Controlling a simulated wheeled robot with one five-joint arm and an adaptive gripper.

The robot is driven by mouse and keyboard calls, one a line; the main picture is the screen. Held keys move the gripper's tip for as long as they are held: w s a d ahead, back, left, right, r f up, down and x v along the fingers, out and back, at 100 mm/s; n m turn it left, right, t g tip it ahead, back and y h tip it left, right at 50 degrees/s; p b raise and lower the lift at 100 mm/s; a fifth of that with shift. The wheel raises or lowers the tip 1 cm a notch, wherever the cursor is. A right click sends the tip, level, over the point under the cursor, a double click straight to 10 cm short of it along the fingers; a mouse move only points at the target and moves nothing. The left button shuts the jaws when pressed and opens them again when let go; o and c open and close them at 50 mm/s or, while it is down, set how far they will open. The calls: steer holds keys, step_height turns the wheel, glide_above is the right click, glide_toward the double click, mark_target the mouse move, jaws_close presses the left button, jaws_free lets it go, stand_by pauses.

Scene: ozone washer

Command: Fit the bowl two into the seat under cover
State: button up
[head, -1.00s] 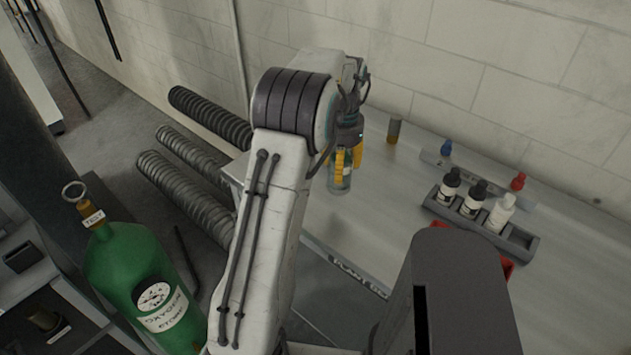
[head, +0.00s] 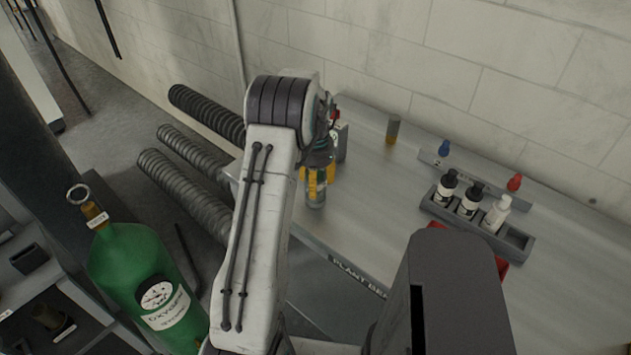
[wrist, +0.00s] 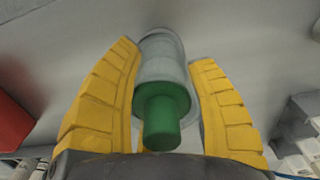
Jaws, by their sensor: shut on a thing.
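My gripper (head: 318,178) has yellow ribbed fingers and is shut on bowl two (head: 316,198), a clear cylinder, above the near left part of the bench. A grey upright block (head: 342,142) with some red stands just behind my gripper, partly hidden by my arm.
The bench (head: 375,205) is clear in its middle. A grey rack (head: 515,240) holds several small bottles at right. A small grey and amber cylinder (head: 393,130) stands near the wall. A green oxygen bottle (head: 130,255) and ribbed hoses (head: 190,190) are at left.

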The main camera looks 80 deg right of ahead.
steer(key=shift+f, duration=0.25)
steer(key=o, duration=1.2)
steer(key=shift+r, duration=0.1)
step_height(320, 180, up, 12)
steer(key=shift+w+r+b, duration=0.1)
steer(key=shift+b, duration=0.25)
